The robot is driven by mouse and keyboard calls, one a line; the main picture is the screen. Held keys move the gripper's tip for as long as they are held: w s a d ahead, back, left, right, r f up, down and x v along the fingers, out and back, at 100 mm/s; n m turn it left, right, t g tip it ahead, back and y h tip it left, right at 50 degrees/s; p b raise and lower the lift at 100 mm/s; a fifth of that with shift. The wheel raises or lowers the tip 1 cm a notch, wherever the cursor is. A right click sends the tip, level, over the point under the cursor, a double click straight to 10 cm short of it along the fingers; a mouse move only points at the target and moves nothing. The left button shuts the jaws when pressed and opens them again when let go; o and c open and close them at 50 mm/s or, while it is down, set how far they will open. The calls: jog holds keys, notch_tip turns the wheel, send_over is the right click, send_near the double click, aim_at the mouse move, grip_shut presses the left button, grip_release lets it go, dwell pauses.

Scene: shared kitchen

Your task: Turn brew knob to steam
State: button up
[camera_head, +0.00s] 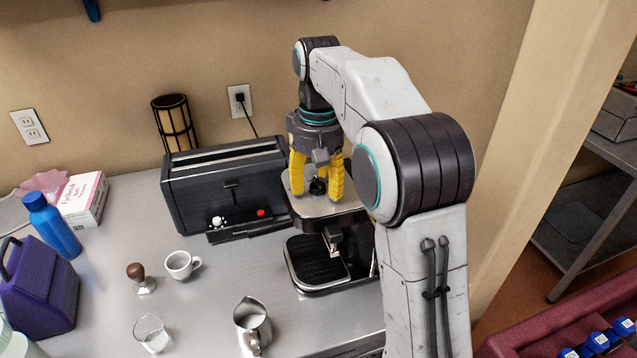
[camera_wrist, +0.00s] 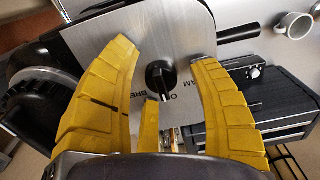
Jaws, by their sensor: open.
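The coffee machine (camera_head: 310,210) stands on the counter below my arm, with a silver top plate. The black brew knob (camera_head: 318,186) is on that plate. In the wrist view the knob (camera_wrist: 160,76) has a pointer bar aimed toward the lower part of the picture, near the partly hidden lettering "BREW". My gripper (camera_head: 317,190) points down over the plate. Its yellow fingers (camera_wrist: 160,56) are open on either side of the knob, with visible gaps.
A black toaster (camera_head: 228,185) stands left of the machine. A white cup (camera_head: 180,266), a tamper (camera_head: 141,280), a glass (camera_head: 151,333) and a metal jug (camera_head: 252,325) are on the counter in front. A black handle (camera_wrist: 240,34) sticks out beside the plate.

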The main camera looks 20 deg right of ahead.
jog(key=shift+c, duration=0.3)
jog(key=shift+f, duration=0.1)
grip_shut()
